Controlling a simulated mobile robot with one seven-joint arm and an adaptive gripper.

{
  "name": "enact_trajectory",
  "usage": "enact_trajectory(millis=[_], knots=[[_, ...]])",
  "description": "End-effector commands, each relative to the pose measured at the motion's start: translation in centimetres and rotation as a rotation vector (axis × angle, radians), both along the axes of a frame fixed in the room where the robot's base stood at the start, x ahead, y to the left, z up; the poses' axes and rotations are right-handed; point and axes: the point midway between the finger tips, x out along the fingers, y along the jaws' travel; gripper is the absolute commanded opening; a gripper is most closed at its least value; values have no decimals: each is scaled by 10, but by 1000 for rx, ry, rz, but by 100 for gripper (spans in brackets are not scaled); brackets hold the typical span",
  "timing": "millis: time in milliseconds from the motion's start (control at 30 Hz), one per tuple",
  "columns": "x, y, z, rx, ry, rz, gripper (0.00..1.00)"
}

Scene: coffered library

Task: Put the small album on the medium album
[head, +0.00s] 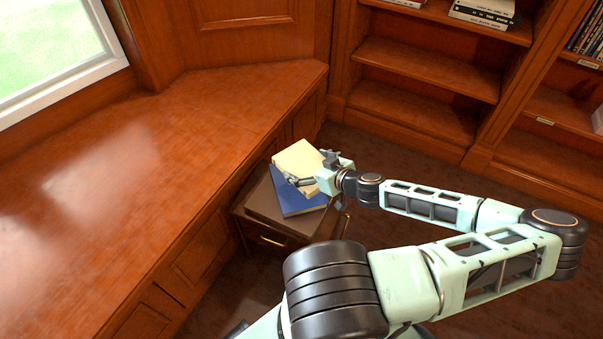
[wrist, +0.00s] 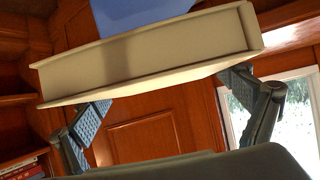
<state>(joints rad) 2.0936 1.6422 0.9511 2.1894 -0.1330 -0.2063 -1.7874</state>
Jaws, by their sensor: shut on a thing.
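A cream album (head: 297,158), apparently the small one, is held between the two fingers of my gripper (head: 314,169). In the wrist view the cream album (wrist: 150,62) spans the gap between the fingertips, with one finger at each end. The blue album (wrist: 140,12) also shows at the top of the wrist view. I cannot tell whether the two albums touch.
A long wooden bench top (head: 110,185) runs along the left, close beside the cabinet and below a window (head: 50,45). Bookshelves (head: 430,70) stand at the back right. The bench top is bare.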

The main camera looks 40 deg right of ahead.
Motion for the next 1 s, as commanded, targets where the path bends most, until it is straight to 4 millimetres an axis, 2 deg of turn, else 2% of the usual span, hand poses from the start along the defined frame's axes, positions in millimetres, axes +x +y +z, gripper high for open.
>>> enact_trajectory(millis=[33, 200, 433, 500, 633, 733, 1000], knots=[[9, -3, -14, 2, -2, 1, 56], [29, -12, -39, 1, -2, 0, 56], [41, -17, -54, 0, -2, 2, 56], [46, -19, -63, 3, -2, 1, 56], [45, -19, -82, 3, -3, -1, 56], [44, -19, -88, 1, -2, 0, 56], [44, -19, -88, -1, -2, 2, 56]])
